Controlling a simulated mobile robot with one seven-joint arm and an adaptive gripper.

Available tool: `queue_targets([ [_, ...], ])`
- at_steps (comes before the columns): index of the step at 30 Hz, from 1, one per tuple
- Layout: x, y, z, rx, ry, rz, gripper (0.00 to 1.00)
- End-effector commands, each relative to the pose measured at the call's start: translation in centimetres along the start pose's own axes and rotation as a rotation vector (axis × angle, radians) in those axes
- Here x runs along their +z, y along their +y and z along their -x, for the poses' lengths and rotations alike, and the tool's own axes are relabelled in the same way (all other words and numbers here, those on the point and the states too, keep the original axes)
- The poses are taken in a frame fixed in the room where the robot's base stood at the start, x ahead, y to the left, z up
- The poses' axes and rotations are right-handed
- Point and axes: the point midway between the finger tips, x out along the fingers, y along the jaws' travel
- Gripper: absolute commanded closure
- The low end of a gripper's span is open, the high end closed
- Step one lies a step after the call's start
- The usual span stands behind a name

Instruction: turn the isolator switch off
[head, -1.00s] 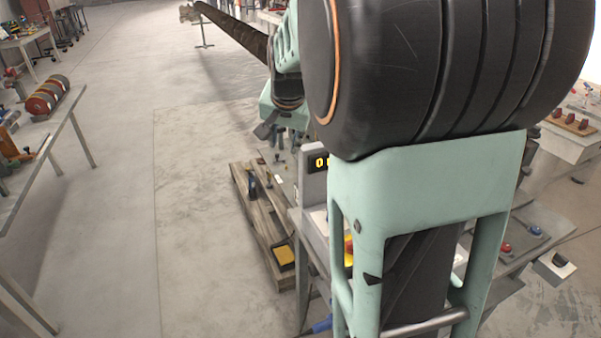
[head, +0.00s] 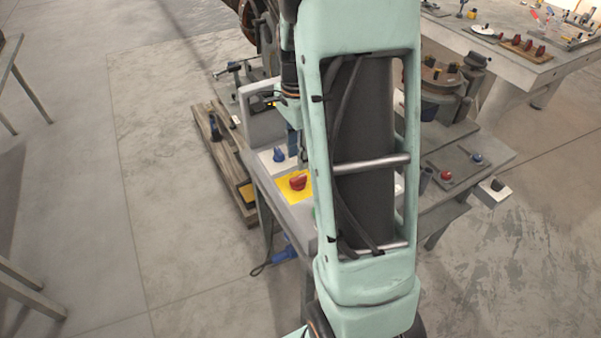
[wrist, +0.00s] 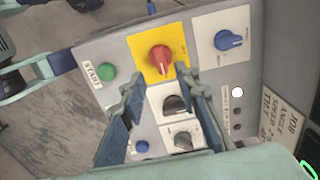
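The isolator switch looks to be the red rotary knob (head: 298,182) on a yellow plate. In the wrist view the same red knob (wrist: 161,59) sits on its yellow plate (wrist: 146,43), its grip running roughly up and down the picture. My gripper (wrist: 160,82) is open and empty. Its two blue fingers reach toward the panel, with the knob just beyond and between the tips; I see no contact. In the head view my arm hides most of the gripper.
Around the red knob on the grey panel are a green start button (wrist: 107,72), a blue knob (wrist: 228,40), two black knobs (wrist: 175,104) (wrist: 183,140) and a small blue button (wrist: 142,146). A wooden pallet (head: 222,165) lies left of the bench.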

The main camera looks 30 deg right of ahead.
Motion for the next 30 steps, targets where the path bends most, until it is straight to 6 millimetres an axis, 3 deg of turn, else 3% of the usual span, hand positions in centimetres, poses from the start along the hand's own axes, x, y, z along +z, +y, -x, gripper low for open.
queue_targets([
  [6, 0.0, 0.1, -4.4, 0.003, -0.001, 0.001, 0.71],
  [12, 0.0, 0.0, -7.0, 0.001, 0.0, 0.001, 0.71],
  [24, 0.0, -0.1, -7.8, -0.002, 0.001, 0.002, 0.71],
  [30, -0.1, -0.1, -7.8, -0.002, 0.001, 0.002, 0.92],
])
